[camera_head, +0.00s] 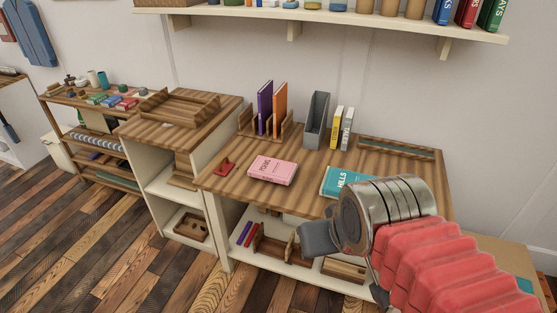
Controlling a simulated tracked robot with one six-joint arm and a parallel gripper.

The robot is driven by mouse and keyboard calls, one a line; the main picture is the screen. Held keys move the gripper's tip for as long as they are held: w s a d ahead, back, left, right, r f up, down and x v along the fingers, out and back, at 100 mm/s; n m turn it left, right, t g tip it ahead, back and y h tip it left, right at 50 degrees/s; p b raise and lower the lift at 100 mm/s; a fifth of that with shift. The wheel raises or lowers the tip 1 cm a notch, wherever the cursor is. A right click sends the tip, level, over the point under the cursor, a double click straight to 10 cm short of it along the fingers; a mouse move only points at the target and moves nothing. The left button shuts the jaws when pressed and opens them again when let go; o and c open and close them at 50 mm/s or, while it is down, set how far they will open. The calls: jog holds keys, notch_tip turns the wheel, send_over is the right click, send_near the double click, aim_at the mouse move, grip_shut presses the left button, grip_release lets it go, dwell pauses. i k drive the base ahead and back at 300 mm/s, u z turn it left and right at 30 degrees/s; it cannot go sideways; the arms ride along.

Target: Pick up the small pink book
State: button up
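The small pink book (273,170) lies flat on the wooden desk top (225,184), left of the middle, with its cover and dark lettering facing up. My arm, with a red ribbed sleeve and a metal wrist, reaches in from the lower right. My gripper (318,240) is a grey shape at the desk's front edge, to the right of and nearer than the pink book, apart from it. The fingers are seen mostly from behind, so whether they are open or shut does not show. A teal book (340,181) lies flat on the desk, partly hidden by my wrist.
A small red object (225,169) lies left of the pink book. Behind stand a wooden rack with a purple book (265,108) and an orange book (280,109), a grey file holder (316,120) and two upright books (341,128). Clear desk separates the pink and teal books.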

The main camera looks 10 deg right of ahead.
aim_at(270, 169)
jog(key=u, duration=0.15)
jog(key=i, duration=0.75)
jog(key=u, duration=0.75)
jog(key=i, duration=0.4)
jog(key=u, duration=0.15)
